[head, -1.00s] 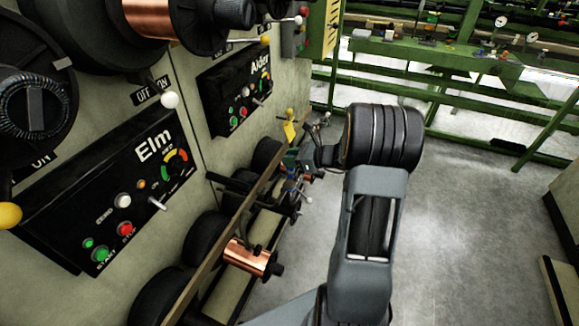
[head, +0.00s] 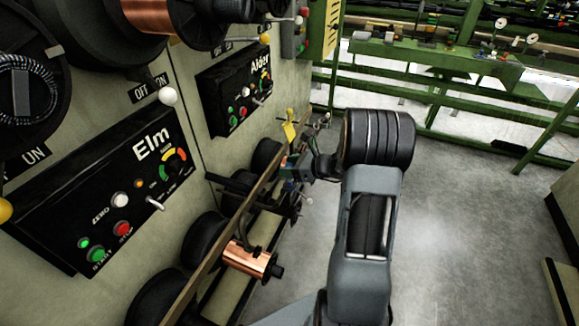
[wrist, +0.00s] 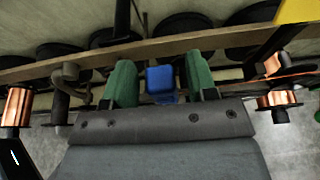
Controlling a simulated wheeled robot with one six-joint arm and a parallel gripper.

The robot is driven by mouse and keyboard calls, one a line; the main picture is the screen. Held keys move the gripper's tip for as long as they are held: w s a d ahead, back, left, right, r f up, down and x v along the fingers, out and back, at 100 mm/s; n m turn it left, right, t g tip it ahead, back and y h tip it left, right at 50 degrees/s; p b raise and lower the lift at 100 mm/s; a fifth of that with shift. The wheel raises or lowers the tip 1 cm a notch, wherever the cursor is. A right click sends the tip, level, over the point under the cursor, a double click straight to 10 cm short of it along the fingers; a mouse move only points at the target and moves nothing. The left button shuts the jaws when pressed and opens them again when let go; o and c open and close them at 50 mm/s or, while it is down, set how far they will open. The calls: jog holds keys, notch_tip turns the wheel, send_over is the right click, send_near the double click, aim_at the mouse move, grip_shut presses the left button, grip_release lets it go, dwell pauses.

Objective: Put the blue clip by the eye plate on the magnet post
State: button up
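The blue clip (wrist: 160,80) shows in the wrist view between my two green fingertips, close to the wooden rail. My gripper (wrist: 160,77) is open, with a visible gap on each side of the clip. I cannot tell how deep the clip sits between the fingers. I cannot pick out the eye plate or the magnet post for certain in either view.
A wooden rail (head: 222,240) runs along the machine, with black wheels behind it and a copper spool (head: 245,260) on its near part. The Elm panel (head: 110,200) and Alder panel (head: 235,90) are on the left wall. Grey floor (head: 470,230) on the right is clear.

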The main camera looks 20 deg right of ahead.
jog(key=shift+r, duration=0.1)
jog(key=shift+r, duration=0.25)
jog(key=p+v, duration=0.2)
jog(key=v, duration=0.9)
jog(key=s+a+r+n+g+h, duration=0.2)
jog(key=s+a+n+h, duration=0.3)
jog(key=n, duration=0.8)
jog(key=s+a+r+n+g+h, duration=0.3)
jog(key=s+a+n, duration=0.6)
jog(key=a+n, duration=0.3)
jog(key=shift+a+r+n+g+h, duration=0.2)
jog(key=shift+r+n+g+h, duration=0.1)
jog(key=shift+n+g+h, duration=0.75)
jog(key=shift+s, duration=0.1)
